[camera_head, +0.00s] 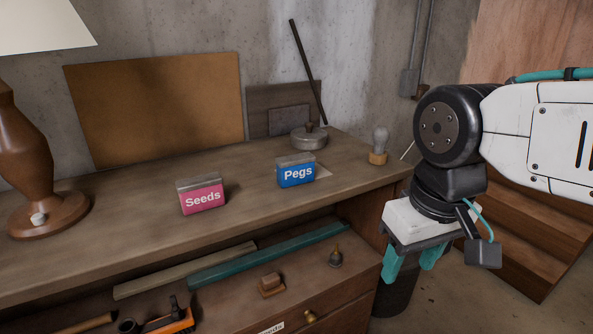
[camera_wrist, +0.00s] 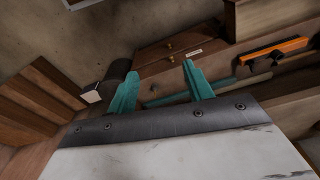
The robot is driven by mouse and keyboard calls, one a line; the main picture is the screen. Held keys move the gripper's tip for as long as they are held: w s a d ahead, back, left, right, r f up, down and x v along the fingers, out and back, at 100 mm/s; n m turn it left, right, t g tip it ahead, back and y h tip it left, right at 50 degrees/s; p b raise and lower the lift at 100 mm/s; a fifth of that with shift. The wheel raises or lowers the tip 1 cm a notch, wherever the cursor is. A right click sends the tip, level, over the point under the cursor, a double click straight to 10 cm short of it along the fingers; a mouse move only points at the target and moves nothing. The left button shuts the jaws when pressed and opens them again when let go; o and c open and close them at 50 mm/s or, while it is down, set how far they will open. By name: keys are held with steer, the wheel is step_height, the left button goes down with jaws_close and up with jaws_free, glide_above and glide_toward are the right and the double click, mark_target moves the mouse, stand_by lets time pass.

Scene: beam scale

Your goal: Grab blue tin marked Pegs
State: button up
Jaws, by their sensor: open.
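The blue tin marked Pegs (camera_head: 297,175) stands upright on the wooden bench top, right of the middle in the head view. A pink tin marked Seeds (camera_head: 202,197) stands to its left, clearly apart from it. My gripper (camera_head: 413,268) hangs off the right front end of the bench, lower than the bench top and well to the right of the blue tin. Its teal fingers are apart with nothing between them. In the wrist view, my gripper (camera_wrist: 158,80) points towards the drawers, and neither tin shows there.
A grey round base with a dark rod (camera_head: 309,137) stands behind the blue tin. A light bulb on a wooden base (camera_head: 379,147) is to its right. A lamp (camera_head: 40,180) stands far left. The lower shelf holds a teal bar (camera_head: 268,255) and tools. Bare bench lies before the tins.

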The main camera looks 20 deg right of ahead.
mark_target(293, 164)
stand_by(0.4)
steer(key=o, duration=0.8)
steer(key=shift+w, duration=0.3)
steer(key=shift+c, duration=0.2)
steer(key=o, duration=0.3)
steer(key=w+t, duration=0.2)
steer(key=w, duration=0.5)
steer(key=w+f+t, duration=0.1)
steer(key=w+t, duration=0.1)
steer(key=w, duration=0.5)
steer(key=w+t, duration=0.2)
steer(key=w, duration=0.4)
steer(key=shift+w+d+f, duration=0.2)
steer(key=shift+w+f, duration=0.2)
steer(key=w+a+t, duration=0.1)
steer(key=w+t, duration=0.1)
steer(key=w, duration=0.3)
steer(key=w+a+n+t+y, duration=0.1)
steer(key=w+t, duration=0.1)
steer(key=w, duration=0.2)
steer(key=w+a+t, duration=0.1)
steer(key=w+t, duration=0.1)
steer(key=w, duration=0.3)
steer(key=shift+w+f, duration=0.35)
steer(key=shift+f, duration=0.05)
steer(key=shift+y, duration=0.3)
steer(key=shift+r+x, duration=0.15)
steer(key=shift+x, duration=1.8)
steer(key=shift+r+x, duration=0.15)
steer(key=shift+x, duration=1.85)
